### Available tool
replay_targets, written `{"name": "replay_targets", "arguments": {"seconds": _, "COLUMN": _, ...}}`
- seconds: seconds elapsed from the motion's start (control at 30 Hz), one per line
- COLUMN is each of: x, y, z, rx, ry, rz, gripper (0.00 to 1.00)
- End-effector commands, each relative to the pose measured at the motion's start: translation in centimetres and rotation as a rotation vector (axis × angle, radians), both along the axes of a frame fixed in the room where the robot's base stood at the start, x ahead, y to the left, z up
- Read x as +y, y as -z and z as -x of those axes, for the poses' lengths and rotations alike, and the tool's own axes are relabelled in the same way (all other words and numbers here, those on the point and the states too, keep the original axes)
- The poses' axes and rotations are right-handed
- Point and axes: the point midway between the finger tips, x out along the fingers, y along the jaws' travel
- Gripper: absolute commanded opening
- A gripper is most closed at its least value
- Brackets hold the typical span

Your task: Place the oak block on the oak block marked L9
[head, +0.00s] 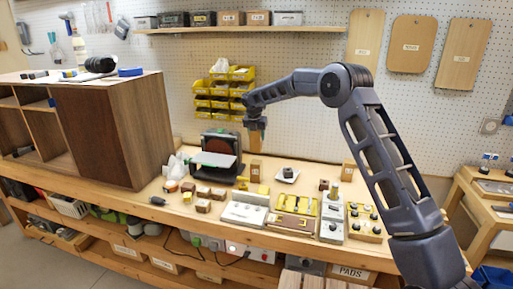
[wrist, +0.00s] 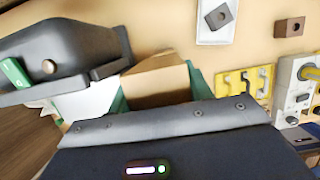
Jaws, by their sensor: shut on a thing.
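My gripper (head: 256,125) is shut on an oak block (head: 255,137) and holds it in the air above the bench, in front of the pegboard. In the wrist view the held block (wrist: 155,82) sits between the green finger pads of my gripper (wrist: 158,88). In the head view a light wooden block (head: 256,170) with a small pale label stands upright on the bench, well below the held one and apart from it. Another upright wooden block (head: 347,172) with a label stands farther right. The labels are too small to read, so I cannot tell which is L9.
A dark machine with a grey plate (head: 216,158) stands just left of the labelled block. A white dish (head: 287,175) holds a dark nut-like piece. Several small brown blocks, yellow fixtures (head: 300,205) and control boxes (head: 243,214) crowd the front. A brown cabinet (head: 115,130) stands left.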

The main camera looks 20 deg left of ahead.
Motion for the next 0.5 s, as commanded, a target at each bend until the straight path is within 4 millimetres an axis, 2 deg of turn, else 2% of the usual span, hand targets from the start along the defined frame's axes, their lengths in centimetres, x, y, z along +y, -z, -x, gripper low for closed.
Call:
{"name": "replay_targets", "arguments": {"seconds": 0.1, "x": 0.0, "y": 1.4, "z": 0.0, "rx": -0.001, "ry": 0.0, "rz": 0.001, "gripper": 0.2}}
{"name": "replay_targets", "arguments": {"seconds": 0.37, "x": 0.0, "y": 2.9, "z": 0.0, "rx": 0.0, "ry": -0.001, "rz": 0.001, "gripper": 0.2}}
{"name": "replay_targets", "arguments": {"seconds": 0.5, "x": 0.0, "y": 4.9, "z": 0.0, "rx": 0.0, "ry": 0.0, "rz": 0.002, "gripper": 0.2}}
